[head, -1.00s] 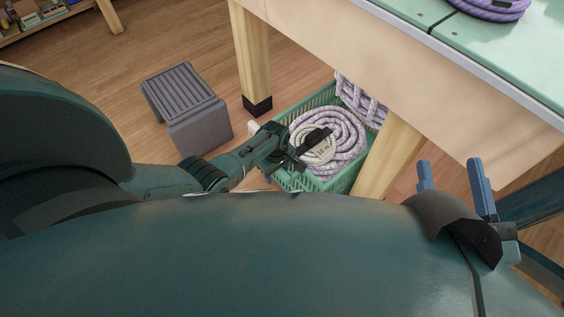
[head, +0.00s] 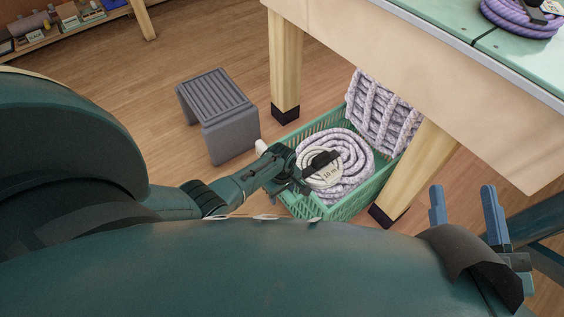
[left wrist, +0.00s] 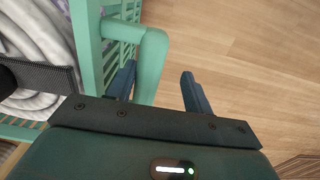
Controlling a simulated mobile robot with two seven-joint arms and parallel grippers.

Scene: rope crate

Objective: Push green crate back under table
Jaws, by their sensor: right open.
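The green crate (head: 346,208) stands on the floor at the table's edge, partly beneath the tabletop and between two wooden legs. It holds a coil of pale rope (head: 352,176) with a tag and dark strap, and a pale rope net (head: 385,112). My left gripper (head: 292,182) is at the crate's near left side; its fingertips are hidden in the head view. In the left wrist view the left gripper (left wrist: 158,87) is open, with one finger inside the green handle loop (left wrist: 152,62) and the other outside, apart from it. My right gripper (head: 466,208) is open and empty.
The table (head: 420,85) has a left leg (head: 286,65) and a right leg (head: 420,172), the right one close beside the crate. A grey stool (head: 218,112) stands left of the crate. Purple rope (head: 515,18) lies on the tabletop. Open wooden floor lies left.

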